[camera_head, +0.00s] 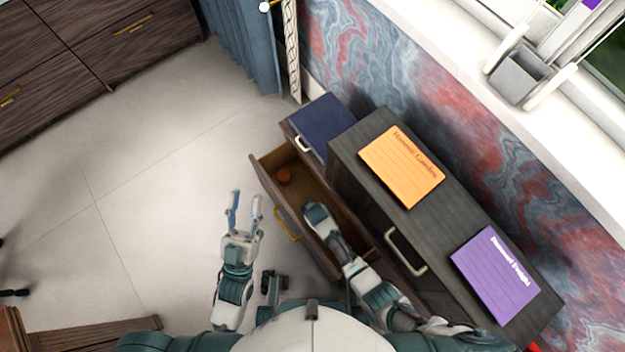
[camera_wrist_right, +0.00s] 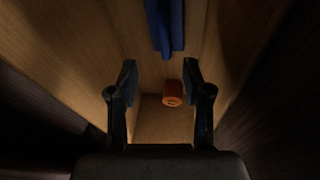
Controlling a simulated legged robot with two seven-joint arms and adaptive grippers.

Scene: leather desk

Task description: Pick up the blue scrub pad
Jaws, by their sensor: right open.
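A long blue item (camera_wrist_right: 166,25), probably the blue scrub pad, shows at the top of the right wrist view, inside the wooden drawer. It is cut off by the frame edge and I cannot make it out in the head view. My right gripper (camera_wrist_right: 160,72) is open and empty inside the drawer, with the blue item beyond and between its fingertips. In the head view the right arm reaches over the open drawer (camera_head: 268,162) and its fingers are hidden. My left gripper (camera_head: 244,204) is open and empty over the floor, left of the drawer.
An orange round object (camera_wrist_right: 172,93) lies in the drawer; it also shows in the head view (camera_head: 284,176). The drawer walls are close on both sides. A dark cabinet top holds an orange book (camera_head: 402,165) and a purple book (camera_head: 495,274). A navy book (camera_head: 322,125) lies behind the drawer.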

